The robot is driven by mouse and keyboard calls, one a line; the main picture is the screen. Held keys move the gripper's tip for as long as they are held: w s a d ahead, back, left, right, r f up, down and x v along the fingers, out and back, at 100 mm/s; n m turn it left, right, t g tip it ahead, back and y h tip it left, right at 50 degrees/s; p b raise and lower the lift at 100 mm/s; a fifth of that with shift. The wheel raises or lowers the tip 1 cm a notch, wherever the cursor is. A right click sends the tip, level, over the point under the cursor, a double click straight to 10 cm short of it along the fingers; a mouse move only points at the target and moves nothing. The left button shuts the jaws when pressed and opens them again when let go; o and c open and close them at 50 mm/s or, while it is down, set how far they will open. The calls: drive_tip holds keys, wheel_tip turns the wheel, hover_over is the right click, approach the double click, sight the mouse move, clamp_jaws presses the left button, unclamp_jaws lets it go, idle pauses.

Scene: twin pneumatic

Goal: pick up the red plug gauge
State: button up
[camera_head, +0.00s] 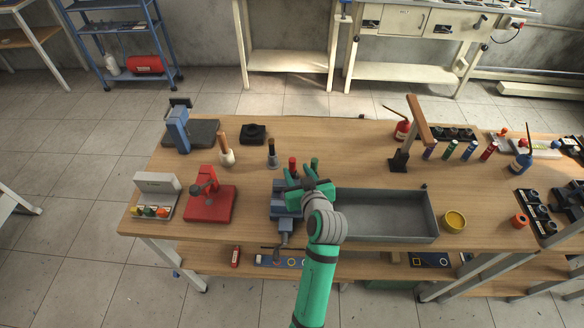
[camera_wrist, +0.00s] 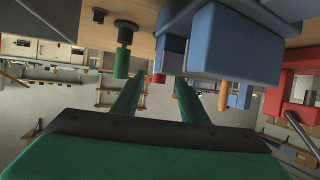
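A red cylinder (camera_head: 292,164), which looks like the red plug gauge, stands upright on the table just beyond my gripper (camera_head: 309,181). A similar green cylinder (camera_head: 315,163) stands to its right. The wrist view is upside down. It shows the green cylinder (camera_wrist: 122,62) on a black base, and the red cylinder's end (camera_wrist: 158,78), mostly hidden behind blue vise parts. My gripper (camera_wrist: 162,82) is open and empty, with its two green fingers apart. Its fingers point toward the red cylinder without visibly holding it. Another red cylinder (camera_head: 489,150) stands in a row at the right.
The blue vise (camera_head: 284,212) is beside and under my gripper. A grey tray (camera_head: 388,239) lies to the right, with a yellow tin (camera_head: 454,222) beyond. The table behind the tray is fairly clear.

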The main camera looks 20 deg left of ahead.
sight(293, 166)
drive_tip(key=shift+x, duration=3.2)
drive_tip(key=shift+w, duration=0.1)
clamp_jaws()
drive_tip(key=shift+a, duration=0.1)
